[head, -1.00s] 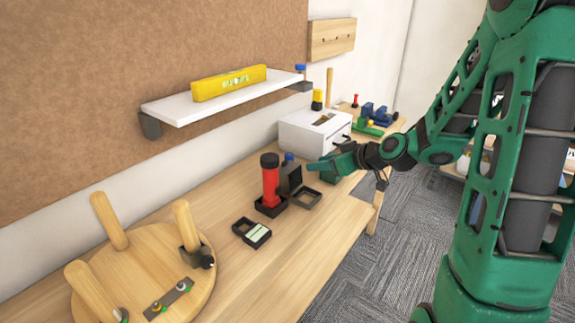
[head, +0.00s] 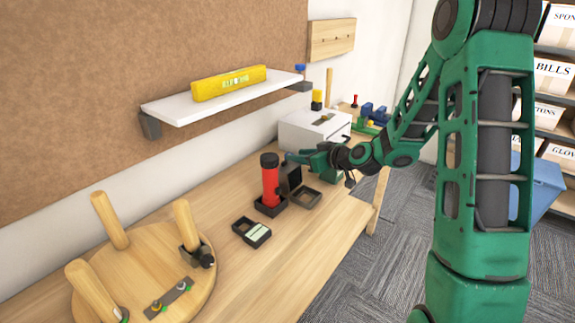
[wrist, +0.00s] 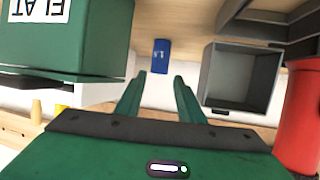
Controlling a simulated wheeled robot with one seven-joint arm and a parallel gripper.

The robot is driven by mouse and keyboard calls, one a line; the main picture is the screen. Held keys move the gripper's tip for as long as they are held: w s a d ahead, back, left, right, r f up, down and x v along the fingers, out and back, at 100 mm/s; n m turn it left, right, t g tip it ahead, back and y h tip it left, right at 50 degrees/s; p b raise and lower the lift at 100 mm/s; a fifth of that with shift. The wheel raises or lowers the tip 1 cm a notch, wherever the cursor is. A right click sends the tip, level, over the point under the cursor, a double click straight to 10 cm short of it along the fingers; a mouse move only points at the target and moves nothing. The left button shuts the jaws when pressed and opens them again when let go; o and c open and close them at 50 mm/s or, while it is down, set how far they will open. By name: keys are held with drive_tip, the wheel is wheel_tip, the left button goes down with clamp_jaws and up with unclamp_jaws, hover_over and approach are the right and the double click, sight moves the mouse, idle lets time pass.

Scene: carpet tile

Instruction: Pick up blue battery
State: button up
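The blue battery (wrist: 161,56) stands beyond my fingertips in the wrist view, roughly in line with the space between them. In the head view only a small patch of blue shows beside my gripper (head: 297,158), so the battery is largely hidden there. My gripper (wrist: 160,84) is open, its two green fingers apart with nothing between them. The battery is clear of both fingers in the wrist view.
A dark open box (wrist: 240,78) and a red flashlight (wrist: 298,115) are close on the right in the wrist view. A green labelled box (wrist: 65,45) is close on the left.

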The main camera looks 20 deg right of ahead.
drive_tip(key=shift+x, duration=1.65)
drive_tip(key=shift+d+f, duration=0.1)
drive_tip(key=shift+f, duration=0.05)
clamp_jaws()
